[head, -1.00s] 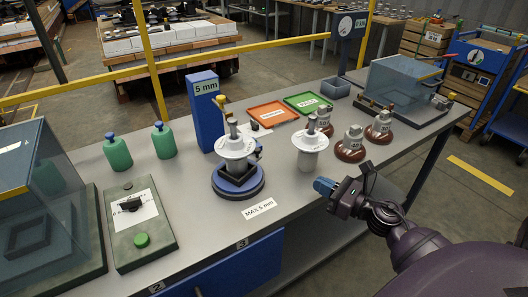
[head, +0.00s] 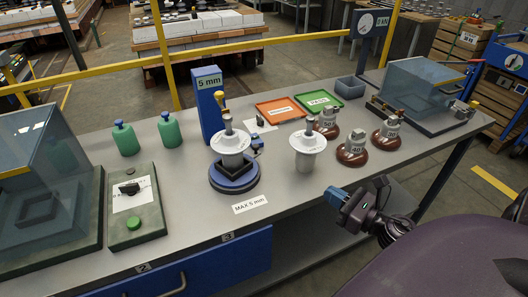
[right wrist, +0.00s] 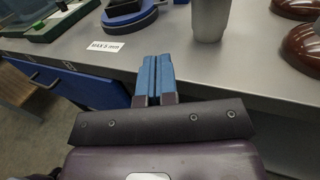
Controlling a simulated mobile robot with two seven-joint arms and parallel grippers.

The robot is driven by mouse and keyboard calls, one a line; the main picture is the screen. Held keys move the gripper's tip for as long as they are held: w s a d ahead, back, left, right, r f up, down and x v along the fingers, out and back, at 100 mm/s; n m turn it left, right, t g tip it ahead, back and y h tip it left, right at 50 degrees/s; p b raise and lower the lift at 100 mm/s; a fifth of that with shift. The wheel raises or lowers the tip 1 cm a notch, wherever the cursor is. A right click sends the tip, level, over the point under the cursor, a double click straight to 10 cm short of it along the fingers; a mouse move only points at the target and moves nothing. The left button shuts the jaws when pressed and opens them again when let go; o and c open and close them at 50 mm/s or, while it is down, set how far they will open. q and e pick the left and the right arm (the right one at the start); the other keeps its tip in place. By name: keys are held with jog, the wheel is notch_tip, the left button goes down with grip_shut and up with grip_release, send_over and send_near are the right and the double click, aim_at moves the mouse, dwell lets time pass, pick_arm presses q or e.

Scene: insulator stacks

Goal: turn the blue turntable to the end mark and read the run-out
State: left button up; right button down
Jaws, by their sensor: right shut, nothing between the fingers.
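The blue turntable (head: 234,180) stands on the grey bench and carries a white insulator (head: 231,143) with a grey metal top. A small blue device (head: 257,144) sits at the insulator's right side. The turntable's edge also shows at the top of the right wrist view (right wrist: 130,20). A label "MAX 5 mm" (head: 250,204) lies in front of it. No end mark or run-out reading can be made out. My right gripper (head: 338,201) is shut and empty, off the bench's front edge, to the right of the turntable; its blue fingers (right wrist: 156,75) touch each other. My left gripper is not in view.
A second white insulator (head: 308,143) stands right of the turntable, with several brown-based pieces (head: 353,149) beyond. A blue "5 mm" post (head: 208,102) stands behind. Orange (head: 283,109) and green (head: 313,101) trays lie at the back. A control box (head: 136,206) is at left.

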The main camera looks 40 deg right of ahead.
aim_at(258, 149)
jog(key=w+a, duration=0.1)
jog(key=w, duration=0.6)
jog(key=w+a+p, duration=0.1)
jog(key=w, duration=0.6)
jog(key=w+a+p, duration=0.1)
jog(key=w, duration=0.6)
jog(key=shift+w+a, duration=0.2)
jog(key=shift+w, duration=0.7)
jog(key=shift+w+d+f+n+y+b, duration=0.1)
jog(key=shift+w+f+n+y+b, duration=0.05)
jog(key=shift+n+y+b, duration=0.2)
jog(key=shift+w+f+n+y+b, duration=0.15)
jog(key=shift+w+n+y+b, duration=0.15)
jog(key=shift+y+b, duration=0.3)
jog(key=shift+w+y, duration=0.15)
jog(key=shift+y, duration=0.1)
jog(key=shift+r+n+g, duration=0.25)
jog(key=shift+r+g, duration=0.05)
jog(key=shift+r, duration=0.1)
